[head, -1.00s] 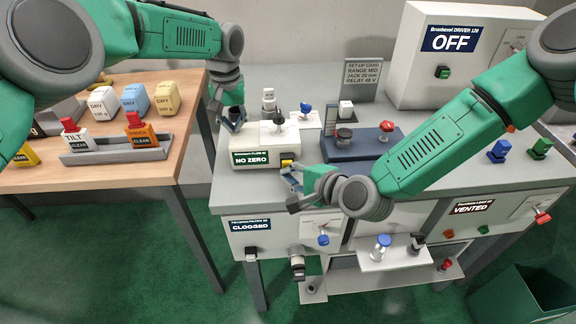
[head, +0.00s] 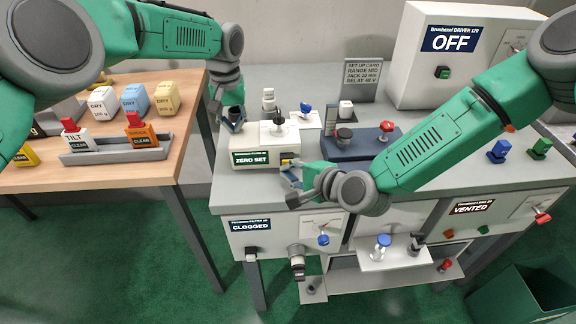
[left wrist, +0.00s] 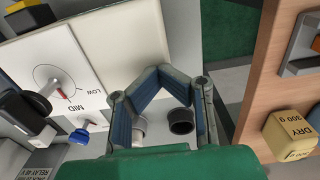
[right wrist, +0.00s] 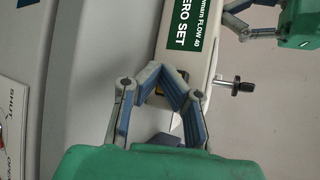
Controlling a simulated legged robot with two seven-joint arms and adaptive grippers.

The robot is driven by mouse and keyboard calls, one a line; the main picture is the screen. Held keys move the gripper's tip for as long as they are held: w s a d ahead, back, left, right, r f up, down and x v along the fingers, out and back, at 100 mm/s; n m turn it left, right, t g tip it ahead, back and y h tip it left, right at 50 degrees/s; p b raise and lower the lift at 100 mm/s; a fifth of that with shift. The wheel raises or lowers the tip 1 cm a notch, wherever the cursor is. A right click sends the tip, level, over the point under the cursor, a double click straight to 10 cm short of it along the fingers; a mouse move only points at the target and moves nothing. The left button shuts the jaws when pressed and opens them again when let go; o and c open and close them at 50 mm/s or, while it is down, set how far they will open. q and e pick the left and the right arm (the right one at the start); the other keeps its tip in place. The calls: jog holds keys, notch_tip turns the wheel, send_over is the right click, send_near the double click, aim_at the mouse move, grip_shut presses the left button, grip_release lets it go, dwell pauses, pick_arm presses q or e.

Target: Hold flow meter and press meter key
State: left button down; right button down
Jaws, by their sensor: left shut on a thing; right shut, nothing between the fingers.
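The flow meter (head: 262,135) is a cream box at the left end of the grey bench. Its display (head: 251,158) reads ZERO SET, partly seen in the right wrist view (right wrist: 187,32). My left gripper (head: 233,124) is shut on the flow meter at its left end; the exact part gripped is unclear. In the left wrist view its fingers (left wrist: 155,72) converge by the meter's cream surface, near a dark round cap (left wrist: 181,122). The small yellow meter key (head: 287,157) is on the front, right of the display. My right gripper (head: 289,177) is shut and empty, fingertips close to the key; contact is hidden.
A dark blue unit (head: 352,144) with black and red knobs stands right of the meter. A driver box (head: 455,60) reading OFF stands behind. Panels below read CLOGGED and VENTED. A wooden table (head: 140,85) with blocks and a tray is at left.

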pick_arm(q)
jog(key=shift+s+f, duration=0.1)
jog(key=shift+f, duration=0.1)
pick_arm(e)
jog(key=shift+s, duration=0.9)
jog(key=shift+s, duration=2.55)
